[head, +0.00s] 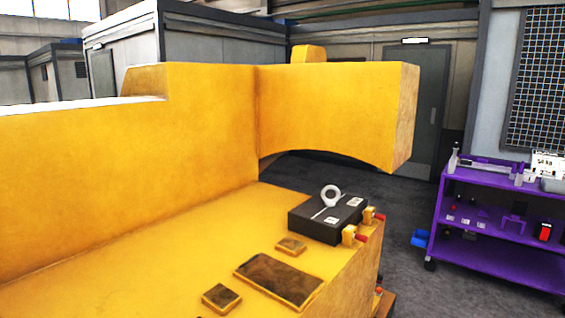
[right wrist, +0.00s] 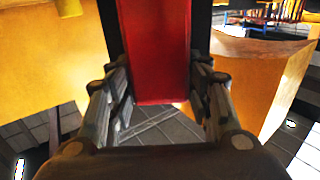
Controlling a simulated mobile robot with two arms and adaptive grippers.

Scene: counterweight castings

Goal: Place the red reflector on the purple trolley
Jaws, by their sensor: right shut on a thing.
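The red reflector (right wrist: 158,50), a red slab with dark edges, is between the fingers of my right gripper (right wrist: 160,80) in the right wrist view. That gripper is shut on it, and the reflector's far end runs out of the top of the picture. The purple trolley (head: 492,184) stands on the floor at the right of the head view, with things on its top and lower shelves. Neither gripper shows in the head view.
A large yellow casting (head: 190,130) fills the left and middle. A black case (head: 318,226) with a white ring (head: 331,195) lies on its ledge. A small red and black item (head: 544,232) is on the trolley's shelf. A blue bin (head: 420,238) is beside the trolley.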

